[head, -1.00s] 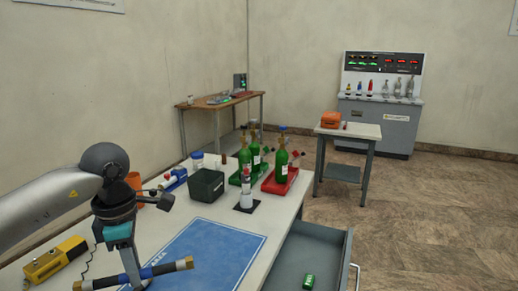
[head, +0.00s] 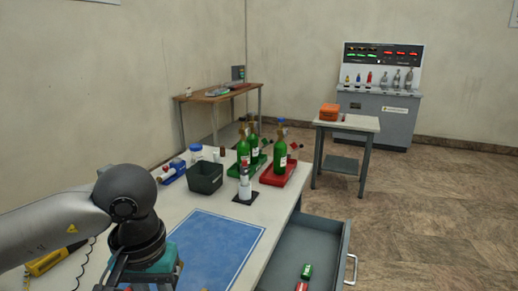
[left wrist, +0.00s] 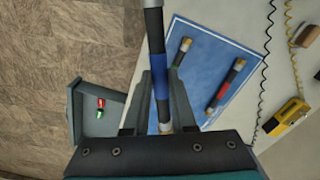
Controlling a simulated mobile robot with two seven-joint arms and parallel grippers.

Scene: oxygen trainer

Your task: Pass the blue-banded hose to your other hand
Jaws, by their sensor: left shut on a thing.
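The blue-banded hose (left wrist: 159,82) runs upright through the left wrist view, dark with a blue band and a pale metal section. My left gripper (left wrist: 160,100) is shut on it at the blue band, above the table edge. In the head view my left gripper is at the bottom left, cut by the frame edge, and I cannot make out the hose there. A red-banded hose (left wrist: 225,86) and a green-banded hose (left wrist: 180,52) lie on the blue mat (left wrist: 212,38). The mat also shows in the head view (head: 212,250). My right gripper is in no view.
An open drawer (head: 300,246) juts out at the table's right, holding a green and a red item.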

